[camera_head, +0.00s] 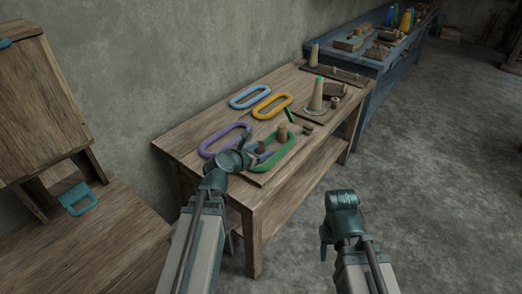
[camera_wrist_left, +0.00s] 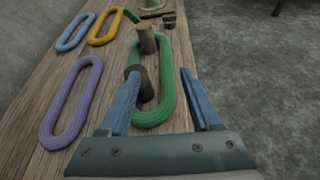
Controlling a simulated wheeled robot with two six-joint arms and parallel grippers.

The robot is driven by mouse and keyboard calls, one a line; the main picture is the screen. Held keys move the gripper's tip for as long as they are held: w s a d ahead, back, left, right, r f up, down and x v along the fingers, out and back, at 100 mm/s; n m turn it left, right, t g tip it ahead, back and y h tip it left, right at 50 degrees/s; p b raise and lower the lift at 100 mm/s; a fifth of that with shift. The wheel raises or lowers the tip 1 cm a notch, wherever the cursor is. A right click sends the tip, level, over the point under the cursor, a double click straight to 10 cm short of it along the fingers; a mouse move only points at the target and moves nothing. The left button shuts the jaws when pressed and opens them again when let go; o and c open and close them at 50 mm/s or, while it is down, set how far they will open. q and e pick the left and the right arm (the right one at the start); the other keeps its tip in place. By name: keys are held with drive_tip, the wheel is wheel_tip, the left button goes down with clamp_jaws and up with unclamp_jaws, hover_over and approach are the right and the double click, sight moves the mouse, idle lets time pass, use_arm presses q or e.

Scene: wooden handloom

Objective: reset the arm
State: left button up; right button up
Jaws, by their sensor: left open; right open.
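My left gripper (camera_head: 262,152) is open at the near end of the wooden table. In the left wrist view its blue fingers (camera_wrist_left: 160,74) stand apart, one on each side of the near part of a green ring-shaped skein (camera_wrist_left: 166,92). A short brown peg (camera_wrist_left: 144,84) shows close to the left finger, and a taller wooden peg (camera_wrist_left: 147,40) stands farther off. The green skein (camera_head: 291,150) is partly hidden by the gripper in the head view. My right gripper (camera_head: 326,238) is over the floor, right of the table; its fingers are mostly hidden.
Purple (camera_head: 224,139), blue (camera_head: 250,96) and yellow (camera_head: 272,106) ring skeins lie on the table (camera_head: 195,128). A cone (camera_head: 317,94) stands at the back. A wooden loom (camera_head: 40,110) is at left, a blue bench (camera_head: 375,75) behind.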

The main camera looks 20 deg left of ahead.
idle(0.3)
use_arm(q)
drive_tip(key=s+d+f+m+g+h, duration=0.1)
drive_tip(key=s+d+f+m+g, duration=0.3)
drive_tip(key=d+m, duration=0.4)
drive_tip(key=s+d+f+m+g, duration=0.3)
drive_tip(key=s+d+f+m, duration=0.25)
drive_tip(key=m, duration=0.45)
drive_tip(key=s+d+f+m+g+y, duration=0.25)
drive_tip(key=s+m, duration=0.35)
drive_tip(key=m, duration=0.3)
drive_tip(key=s+d+f+m+g+y, duration=0.1)
drive_tip(key=s+m+g+y, duration=0.25)
drive_tip(key=s+m, duration=0.35)
wheel_tip(320, 180, up, 18)
drive_tip(key=m+p, duration=0.2)
drive_tip(key=p, duration=1.5)
drive_tip(key=shift+w+a+f, duration=0.2)
drive_tip(key=shift+w+f, duration=0.05)
